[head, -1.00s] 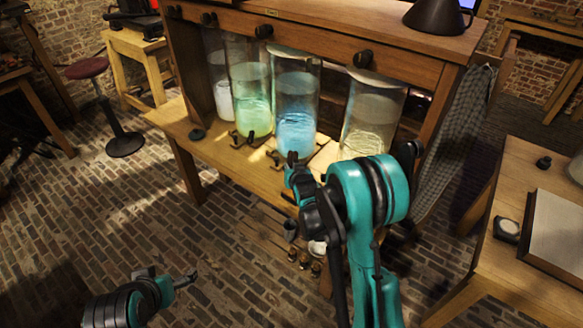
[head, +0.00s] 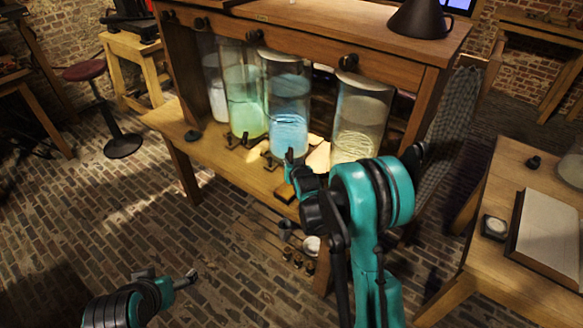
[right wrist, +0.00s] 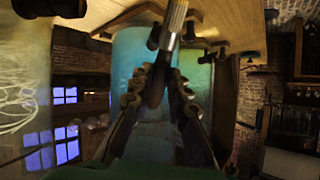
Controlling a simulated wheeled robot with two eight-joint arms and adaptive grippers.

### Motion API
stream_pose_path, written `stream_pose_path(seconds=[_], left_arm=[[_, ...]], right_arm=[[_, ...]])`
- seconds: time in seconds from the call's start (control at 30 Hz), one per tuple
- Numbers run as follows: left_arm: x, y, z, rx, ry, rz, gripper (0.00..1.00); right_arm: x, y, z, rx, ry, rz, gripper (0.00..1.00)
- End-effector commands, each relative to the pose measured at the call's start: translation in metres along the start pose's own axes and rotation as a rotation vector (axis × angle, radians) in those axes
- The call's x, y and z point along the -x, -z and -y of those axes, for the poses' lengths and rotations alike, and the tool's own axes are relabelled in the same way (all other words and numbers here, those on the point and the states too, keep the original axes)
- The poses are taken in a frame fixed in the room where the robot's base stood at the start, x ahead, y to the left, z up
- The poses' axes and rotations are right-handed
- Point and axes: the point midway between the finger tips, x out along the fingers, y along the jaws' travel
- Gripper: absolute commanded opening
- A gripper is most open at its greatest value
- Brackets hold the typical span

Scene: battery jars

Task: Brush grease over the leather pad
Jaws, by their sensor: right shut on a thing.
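My right gripper (head: 291,178) is in front of the jar bench's lower shelf, near the blue jar. The right wrist view shows its two dark fingers (right wrist: 160,88) closed on a thin, dark handle-like thing with a ribbed, pale metal part (right wrist: 177,14). It looks like a brush, but its bristles cannot be made out. My left gripper (head: 190,277) is low at the left over the brick floor, too small to tell its jaws. I cannot pick out the leather pad for certain. A pale tan patch (head: 318,157) on the shelf may be it or sunlight.
Several tall glass jars stand in the bench, among them a green one (head: 247,100), a blue one (head: 288,105) and a yellowish one (head: 360,122). A table (head: 490,265) at right bears a pale board (head: 548,235).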

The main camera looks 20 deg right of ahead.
Motion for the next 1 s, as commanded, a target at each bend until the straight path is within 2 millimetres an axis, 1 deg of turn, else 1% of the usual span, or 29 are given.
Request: stream_pose_path(seconds=[0.03,0.1,0.5,0.63,1.0], left_arm=[[0.005,0.003,0.0,0.0,0.0,0.0,0.86],[0.008,0.005,0.0,0.0,0.0,0.0,0.86],[0.026,0.018,0.0,0.0,0.0,0.0,0.86],[0.027,0.019,0.0,0.0,0.0,0.0,0.86],[0.027,0.019,0.0,0.0,0.0,0.0,0.86]], right_arm=[[0.003,0.007,0.001,0.0,0.0,0.0,0.0],[0.005,0.013,0.002,0.0,0.0,0.0,0.0],[0.018,0.045,0.007,0.001,0.001,0.0,0.0],[0.019,0.048,0.007,0.001,0.001,0.0,0.0],[0.018,0.047,0.007,0.001,0.001,0.0,0.0]])
